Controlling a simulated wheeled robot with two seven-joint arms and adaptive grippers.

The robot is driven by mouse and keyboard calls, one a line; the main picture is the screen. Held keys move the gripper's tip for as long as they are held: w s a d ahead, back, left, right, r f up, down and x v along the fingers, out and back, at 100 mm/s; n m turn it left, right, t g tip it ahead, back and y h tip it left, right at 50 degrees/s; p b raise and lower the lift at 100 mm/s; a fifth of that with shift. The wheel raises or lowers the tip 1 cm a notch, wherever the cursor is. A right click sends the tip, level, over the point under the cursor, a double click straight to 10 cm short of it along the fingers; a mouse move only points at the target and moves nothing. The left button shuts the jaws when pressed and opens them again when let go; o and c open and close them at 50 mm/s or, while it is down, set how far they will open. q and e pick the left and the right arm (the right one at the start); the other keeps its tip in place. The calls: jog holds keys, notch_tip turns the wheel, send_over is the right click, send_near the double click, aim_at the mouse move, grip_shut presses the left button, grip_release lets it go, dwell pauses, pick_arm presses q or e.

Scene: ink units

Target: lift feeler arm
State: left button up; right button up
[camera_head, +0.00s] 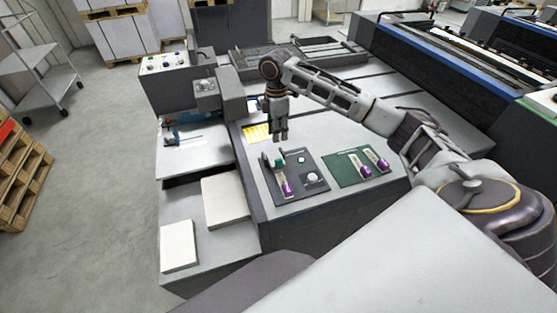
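My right arm reaches in from the right, and its gripper (281,137) points down above the back edge of a dark panel (316,182). The fingers are small and look close together; I cannot tell whether they are open or shut. On the panel stands a small upright part with a green top (279,163), just below the gripper and apparently apart from it. It may be the feeler arm, but I cannot tell for sure. A purple-ended unit (287,187) lies at the panel's front left. My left gripper is not in view.
A green mat (344,179) right of the panel bears two purple-ended units (366,172). A yellow label (257,133) lies behind the panel. White blocks (179,245) rest on the lower left shelf. A button box (164,63) stands at the back left.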

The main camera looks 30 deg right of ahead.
aim_at(279, 160)
jog(key=shift+f, duration=0.15)
jog(key=shift+s+a+f+p, duration=0.1)
jog(key=shift+s+f+p, duration=0.05)
jog(key=shift+f, duration=2.1)
jog(key=shift+s+d+f+p, duration=0.1)
jog(key=shift+s+f, duration=0.1)
jog(key=shift+f, duration=2.05)
jog(key=shift+s+a+f+p, duration=0.1)
jog(key=shift+s+f+p, duration=0.05)
jog(key=shift+f, duration=2.1)
grip_shut()
